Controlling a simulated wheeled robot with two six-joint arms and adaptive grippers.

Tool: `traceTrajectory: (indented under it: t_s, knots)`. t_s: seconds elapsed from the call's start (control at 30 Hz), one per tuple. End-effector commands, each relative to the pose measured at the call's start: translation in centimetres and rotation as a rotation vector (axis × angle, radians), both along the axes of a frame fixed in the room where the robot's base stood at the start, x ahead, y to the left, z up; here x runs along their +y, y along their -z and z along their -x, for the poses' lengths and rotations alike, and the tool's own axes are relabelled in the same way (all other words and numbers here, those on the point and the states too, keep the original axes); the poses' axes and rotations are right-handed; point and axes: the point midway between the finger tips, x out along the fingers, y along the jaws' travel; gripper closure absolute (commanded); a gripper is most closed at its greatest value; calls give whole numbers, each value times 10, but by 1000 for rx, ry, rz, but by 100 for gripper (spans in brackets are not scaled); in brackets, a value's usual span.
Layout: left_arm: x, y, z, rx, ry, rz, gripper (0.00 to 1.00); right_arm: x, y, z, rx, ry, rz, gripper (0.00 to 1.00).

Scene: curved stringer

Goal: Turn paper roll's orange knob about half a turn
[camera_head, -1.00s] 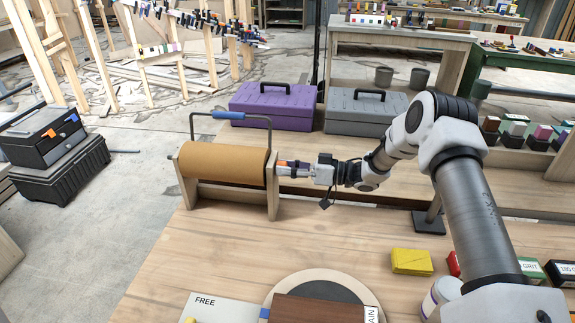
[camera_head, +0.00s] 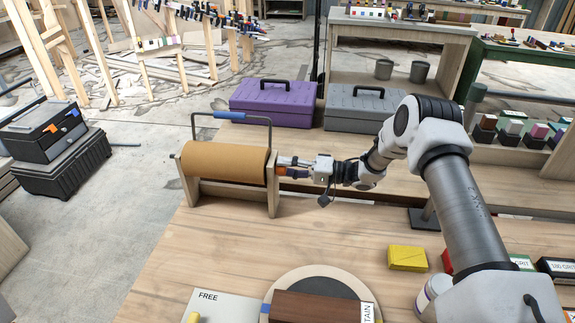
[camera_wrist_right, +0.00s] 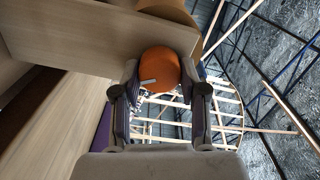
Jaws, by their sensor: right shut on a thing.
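The paper roll (camera_head: 224,163) is a brown cylinder lying between two wooden end stands on the workbench, with a bent rod and blue handle over it. Its orange knob (camera_head: 281,171) is at the right end, partly hidden by my gripper. My right gripper (camera_head: 287,166) reaches it from the right. In the right wrist view the orange knob (camera_wrist_right: 160,70) sits between the two fingers (camera_wrist_right: 160,92), beside a wooden stand; a short pale mark shows at its left. The right gripper is shut on the knob. My left gripper is not in view.
A purple toolbox (camera_head: 271,104) and a grey toolbox (camera_head: 364,109) stand behind the roll. A yellow block (camera_head: 407,258), a white can and small boxes lie at the front right. A round board and a FREE card (camera_head: 222,307) are at the front. The bench middle is clear.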

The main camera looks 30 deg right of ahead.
Motion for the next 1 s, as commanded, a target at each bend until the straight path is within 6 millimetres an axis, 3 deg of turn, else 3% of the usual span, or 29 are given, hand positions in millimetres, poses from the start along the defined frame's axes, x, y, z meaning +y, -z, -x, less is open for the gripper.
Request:
traceTrajectory:
  t_s: [0.5,1.0]
  knots:
    - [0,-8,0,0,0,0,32,2,3,1,333,-5,-246,92]
    - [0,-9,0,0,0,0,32,2,3,1,422,-6,-314,92]
